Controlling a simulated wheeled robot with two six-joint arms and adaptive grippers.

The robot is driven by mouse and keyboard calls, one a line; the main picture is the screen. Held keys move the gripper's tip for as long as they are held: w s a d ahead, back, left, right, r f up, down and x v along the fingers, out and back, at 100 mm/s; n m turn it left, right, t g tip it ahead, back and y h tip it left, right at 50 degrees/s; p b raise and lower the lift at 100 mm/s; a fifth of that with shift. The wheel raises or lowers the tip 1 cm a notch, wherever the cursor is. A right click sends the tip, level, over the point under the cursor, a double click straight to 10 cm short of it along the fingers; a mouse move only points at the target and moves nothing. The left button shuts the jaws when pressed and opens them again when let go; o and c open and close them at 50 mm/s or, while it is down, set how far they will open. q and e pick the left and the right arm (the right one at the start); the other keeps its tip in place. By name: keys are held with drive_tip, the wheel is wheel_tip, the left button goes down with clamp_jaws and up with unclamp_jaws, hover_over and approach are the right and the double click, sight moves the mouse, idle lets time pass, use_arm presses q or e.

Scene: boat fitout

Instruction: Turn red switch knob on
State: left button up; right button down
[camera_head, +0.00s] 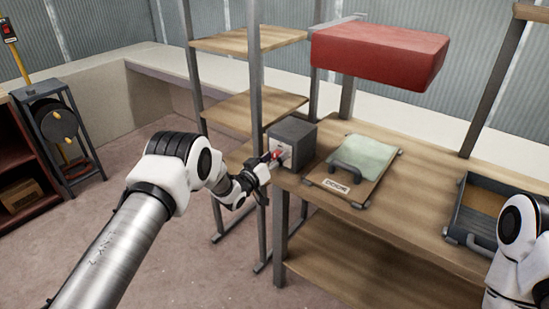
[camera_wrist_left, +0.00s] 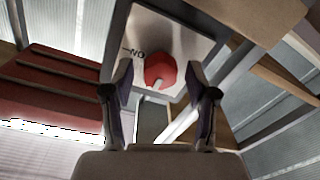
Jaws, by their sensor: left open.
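The red switch knob (camera_wrist_left: 161,70) sits on the pale front plate (camera_wrist_left: 184,48) of a grey box, with a label reading "NO" beside it in the left wrist view. A light pointer mark shows on the knob. In the head view the grey switch box (camera_head: 293,136) stands at the left end of the workbench, and its knob is mostly hidden by my gripper. My left gripper (camera_head: 276,155) is at the box's front face. In the left wrist view its two fingers (camera_wrist_left: 160,95) are apart, one on each side of the knob; I cannot tell whether they touch it. My right gripper is out of view.
A board with a green panel, a dark handle and a "DOOR" label (camera_head: 336,186) lies on the workbench (camera_head: 400,214) right of the box. An open grey drawer (camera_head: 462,216) is farther right. A red block (camera_head: 380,52) hangs above. Shelf posts (camera_head: 256,80) stand close to my left wrist.

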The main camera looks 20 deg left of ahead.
use_arm(q)
drive_tip(key=shift+w+d, duration=0.1)
clamp_jaws()
